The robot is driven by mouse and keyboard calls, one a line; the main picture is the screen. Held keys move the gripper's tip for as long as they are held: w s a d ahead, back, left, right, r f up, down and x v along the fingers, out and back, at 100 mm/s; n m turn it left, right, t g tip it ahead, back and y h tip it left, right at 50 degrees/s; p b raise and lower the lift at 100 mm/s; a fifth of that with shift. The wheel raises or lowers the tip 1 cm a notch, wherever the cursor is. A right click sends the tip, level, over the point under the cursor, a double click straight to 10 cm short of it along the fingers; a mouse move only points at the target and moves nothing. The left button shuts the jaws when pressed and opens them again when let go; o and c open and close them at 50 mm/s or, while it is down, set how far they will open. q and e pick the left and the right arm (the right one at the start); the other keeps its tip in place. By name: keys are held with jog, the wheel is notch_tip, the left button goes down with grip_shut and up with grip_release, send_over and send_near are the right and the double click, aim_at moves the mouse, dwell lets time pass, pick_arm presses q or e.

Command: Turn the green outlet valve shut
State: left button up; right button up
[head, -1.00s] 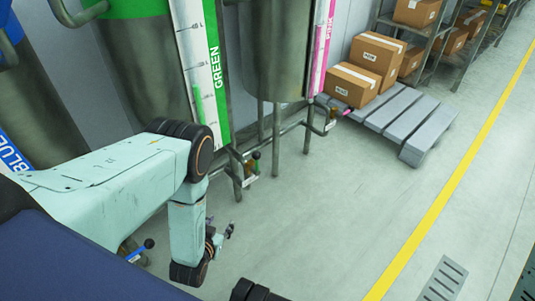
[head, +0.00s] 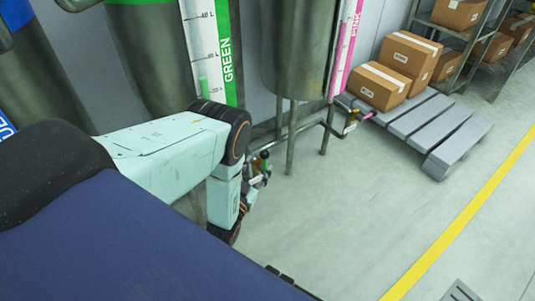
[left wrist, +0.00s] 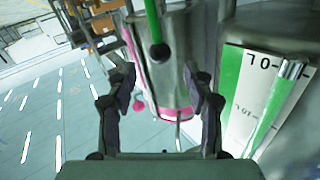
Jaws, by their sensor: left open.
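The green outlet valve (head: 264,160) sits low on the pipework below the green-scaled tank, partly behind my left gripper (head: 254,182). In the left wrist view its green lever (left wrist: 152,22) hangs in from the top and ends in a dark ball knob (left wrist: 160,52). My left gripper (left wrist: 158,80) is open, with one finger on each side of the picture. The knob shows between the fingertips, a little above their middle. I cannot tell how deep it sits between them, and no contact shows. My right gripper is not in view.
The green tank's scale (head: 226,55) stands behind my left arm. A pink-marked tank (head: 300,50) with a pink valve (head: 354,121) is to the right. A grey pallet (head: 465,140) with boxes (head: 378,86) stands beyond.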

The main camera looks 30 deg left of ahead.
aim_at(262, 156)
pick_arm(q)
jog(key=w+b, duration=0.1)
jog(key=w, duration=0.1)
jog(key=w+a+b, duration=0.1)
jog(key=w, duration=0.2)
jog(key=shift+a+f, duration=0.1)
jog(key=shift+f, duration=0.1)
jog(key=shift+w+r, duration=0.1)
jog(key=shift+w, duration=0.6)
jog(key=shift+c, duration=0.4)
grip_shut()
